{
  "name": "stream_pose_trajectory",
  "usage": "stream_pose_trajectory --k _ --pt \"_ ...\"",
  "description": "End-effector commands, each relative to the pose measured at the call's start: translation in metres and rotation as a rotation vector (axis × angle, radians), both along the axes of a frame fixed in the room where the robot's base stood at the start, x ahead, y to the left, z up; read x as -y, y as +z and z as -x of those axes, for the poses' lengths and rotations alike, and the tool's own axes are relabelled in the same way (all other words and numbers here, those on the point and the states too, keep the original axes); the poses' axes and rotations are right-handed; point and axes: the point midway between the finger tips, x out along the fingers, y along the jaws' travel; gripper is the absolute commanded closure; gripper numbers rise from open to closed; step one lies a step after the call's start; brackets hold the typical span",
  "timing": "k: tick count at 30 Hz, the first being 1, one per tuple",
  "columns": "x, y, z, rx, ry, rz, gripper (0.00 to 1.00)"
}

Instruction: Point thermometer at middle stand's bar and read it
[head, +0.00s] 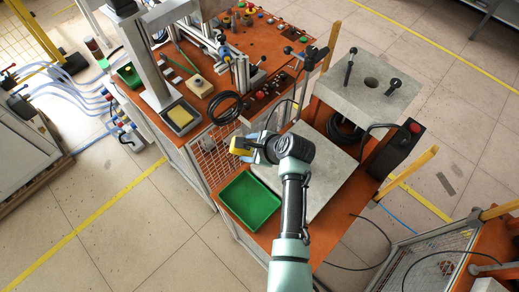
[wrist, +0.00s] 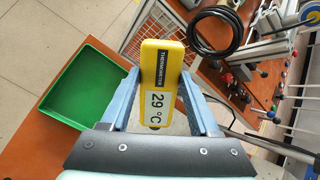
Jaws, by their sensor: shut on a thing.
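My gripper (head: 257,150) is shut on the yellow thermometer (head: 241,146), left of the grey slab at the front of the orange bench. In the wrist view the thermometer (wrist: 176,60) stands between the blue fingers of my gripper (wrist: 160,78), its label and display facing the camera. The display reads 29 °C. Metal stands (head: 241,75) with dark knobs rise on the orange bench beyond my gripper. Similar hardware shows at the right of the wrist view (wrist: 268,55). I cannot tell which one is the middle stand, and its bar is not clear.
A green tray (head: 249,201) lies left of my arm. The grey slab (head: 322,185) lies beside and under the arm. A raised grey block (head: 366,92) with black levers stands at the right.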

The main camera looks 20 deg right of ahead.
Motion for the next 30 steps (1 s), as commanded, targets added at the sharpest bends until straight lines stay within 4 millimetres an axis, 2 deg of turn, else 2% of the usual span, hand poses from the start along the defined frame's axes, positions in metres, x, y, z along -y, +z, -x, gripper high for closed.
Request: stream_pose_trajectory --k 8,17,21,25,30 --pt "0.000 0.005 -0.001 0.002 -0.001 0.000 1.00" --pt "0.000 0.052 0.000 0.001 0.000 0.000 1.00" --pt "0.000 0.081 -0.001 0.003 0.002 0.002 1.00" --pt "0.000 0.091 -0.001 0.003 0.001 0.001 1.00" --pt "0.000 0.091 0.000 0.001 0.000 0.000 1.00"
